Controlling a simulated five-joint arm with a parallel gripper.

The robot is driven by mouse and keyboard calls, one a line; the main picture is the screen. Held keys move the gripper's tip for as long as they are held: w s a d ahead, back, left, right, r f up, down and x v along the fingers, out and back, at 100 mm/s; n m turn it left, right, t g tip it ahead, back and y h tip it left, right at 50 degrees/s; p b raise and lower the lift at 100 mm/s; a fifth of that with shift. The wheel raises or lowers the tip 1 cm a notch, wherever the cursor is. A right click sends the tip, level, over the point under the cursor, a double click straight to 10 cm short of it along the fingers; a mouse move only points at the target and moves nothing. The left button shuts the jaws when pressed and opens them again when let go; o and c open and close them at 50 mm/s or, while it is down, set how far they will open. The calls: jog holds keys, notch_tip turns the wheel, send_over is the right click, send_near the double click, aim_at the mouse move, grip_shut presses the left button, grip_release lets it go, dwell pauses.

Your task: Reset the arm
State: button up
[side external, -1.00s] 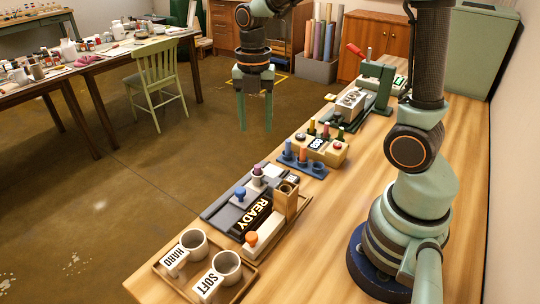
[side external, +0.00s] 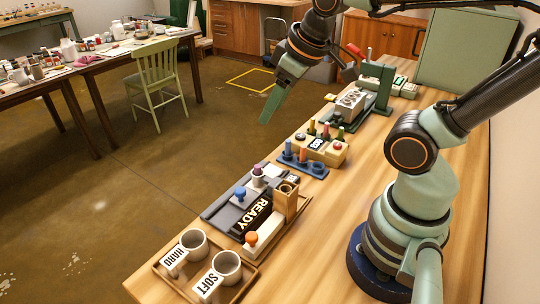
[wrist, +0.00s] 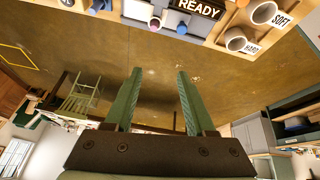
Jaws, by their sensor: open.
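My gripper (side external: 272,105) is in the air beyond the far edge of the wooden table, over the brown floor, tilted down and to the left. In the wrist view my gripper (wrist: 158,75) shows two green fingers spread apart with nothing between them. It touches none of the table's things. The READY sign (side external: 257,215) lies on the table in the side view, and it also shows at the top of the wrist view (wrist: 199,9).
A tray (side external: 161,269) holds two cups marked HARD (side external: 194,242) and SOFT (side external: 229,262). A blue rack (side external: 312,170), a beige block with pegs (side external: 327,152) and a green press (side external: 375,88) line the table's far side. The table's middle (side external: 340,215) is clear.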

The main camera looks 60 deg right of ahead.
jog(key=shift+s+a+r+m, duration=0.1)
jog(key=shift+s+m, duration=0.15)
jog(key=shift+m, duration=0.65)
